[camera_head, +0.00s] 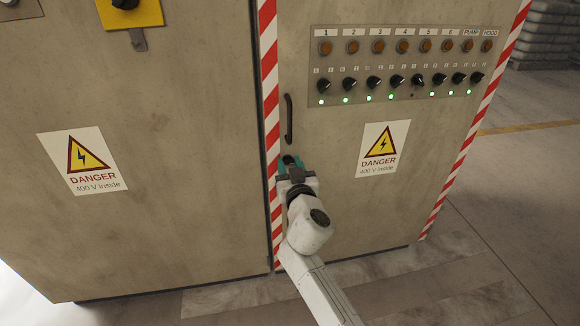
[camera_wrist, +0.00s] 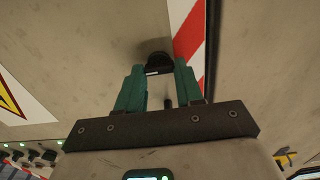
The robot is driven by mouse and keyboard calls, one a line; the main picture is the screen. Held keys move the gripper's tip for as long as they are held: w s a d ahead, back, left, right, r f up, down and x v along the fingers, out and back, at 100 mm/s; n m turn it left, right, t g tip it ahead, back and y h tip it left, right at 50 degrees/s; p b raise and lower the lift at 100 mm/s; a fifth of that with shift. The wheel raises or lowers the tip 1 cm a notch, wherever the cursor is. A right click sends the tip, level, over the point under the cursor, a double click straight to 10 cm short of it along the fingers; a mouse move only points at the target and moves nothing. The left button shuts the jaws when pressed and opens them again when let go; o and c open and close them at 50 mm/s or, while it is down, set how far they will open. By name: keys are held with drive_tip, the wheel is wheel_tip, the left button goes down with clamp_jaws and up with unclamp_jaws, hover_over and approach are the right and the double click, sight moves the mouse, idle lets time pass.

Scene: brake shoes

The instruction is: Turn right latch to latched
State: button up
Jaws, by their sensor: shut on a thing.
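The right latch is a small black knob (camera_wrist: 158,61) on the right cabinet door, beside the red-and-white striped edge. In the wrist view it sits between the green fingertips of my gripper (camera_wrist: 158,77). In the head view my gripper (camera_head: 291,164) is at the door, just below the black handle (camera_head: 289,119), and mostly hides the latch. My gripper is shut on the latch. The latch's exact turn angle is hard to tell.
The right door carries a control panel (camera_head: 403,64) with several orange buttons, black knobs and green lights, and a danger sign (camera_head: 383,148). Another danger sign (camera_head: 82,160) is on the left door. A yellow plate (camera_head: 133,14) is at the top left. Floor shows at right.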

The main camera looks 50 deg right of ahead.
drive_tip(key=c, duration=0.3)
drive_tip(key=shift+n, duration=0.3)
drive_tip(key=n, duration=0.3)
drive_tip(key=shift+a, duration=0.1)
drive_tip(key=n, duration=0.5)
drive_tip(key=shift+w, duration=0.1)
drive_tip(key=n, duration=0.4)
drive_tip(key=shift+a+n, duration=0.1)
drive_tip(key=shift+n, duration=0.2)
drive_tip(key=n, duration=0.2)
drive_tip(key=n+p, duration=0.1)
drive_tip(key=n, duration=0.1)
drive_tip(key=shift+f+n, duration=0.2)
drive_tip(key=shift+n, duration=0.1)
